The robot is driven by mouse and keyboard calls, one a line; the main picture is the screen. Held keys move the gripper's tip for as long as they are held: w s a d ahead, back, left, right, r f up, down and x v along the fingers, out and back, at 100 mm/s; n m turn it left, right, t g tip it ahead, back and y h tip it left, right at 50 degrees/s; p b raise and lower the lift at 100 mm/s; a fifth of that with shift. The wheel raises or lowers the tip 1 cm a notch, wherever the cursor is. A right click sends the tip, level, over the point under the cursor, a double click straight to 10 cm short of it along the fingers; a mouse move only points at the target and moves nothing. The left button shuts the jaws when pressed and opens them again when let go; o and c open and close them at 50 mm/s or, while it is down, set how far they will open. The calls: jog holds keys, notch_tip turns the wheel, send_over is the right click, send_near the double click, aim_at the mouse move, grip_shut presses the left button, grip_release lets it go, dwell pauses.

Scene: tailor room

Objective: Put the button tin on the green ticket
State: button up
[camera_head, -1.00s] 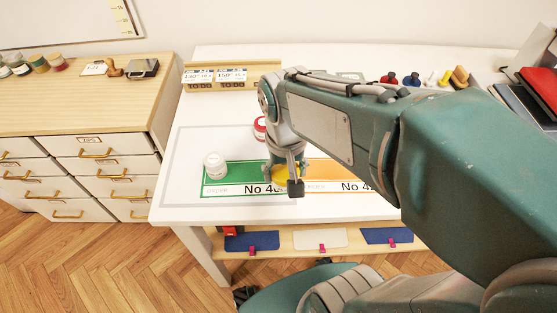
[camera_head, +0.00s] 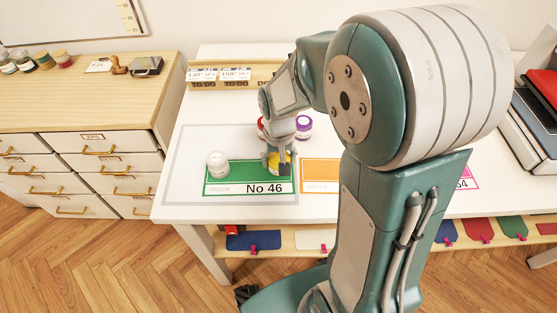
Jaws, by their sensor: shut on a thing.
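The green ticket (camera_head: 238,178), marked No 46, lies flat on the white table. My gripper (camera_head: 279,168) is at the right end of the green ticket, shut on a yellow tin (camera_head: 273,160) that its fingers partly cover. I cannot tell whether the tin's base touches the ticket. A white tin (camera_head: 217,164) stands on the left end of the green ticket. A purple-and-white tin (camera_head: 303,127) and a red tin (camera_head: 261,130) stand behind my gripper, the red one mostly hidden.
An orange ticket (camera_head: 320,172) lies to the right of the green one, partly behind my arm. A pink-edged ticket (camera_head: 468,178) shows farther right. A wooden card rack (camera_head: 215,84) stands at the back. The table's left part (camera_head: 182,150) is clear.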

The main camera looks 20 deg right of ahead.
aim_at(279, 158)
jog(key=shift+d+f, duration=0.1)
jog(key=shift+f, duration=0.4)
jog(key=shift+f, duration=0.1)
jog(key=o, duration=1)
jog(key=shift+o, duration=0.2)
notch_tip(279, 158, up, 12)
jog(key=s+r+n+t, duration=0.1)
jog(key=s+r+t, duration=0.1)
jog(key=s, duration=0.5)
jog(key=s+r+t, duration=0.3)
jog(key=s+r, duration=0.2)
jog(key=s, duration=0.2)
jog(key=shift+n+t, duration=0.3)
jog(key=shift+n, duration=0.1)
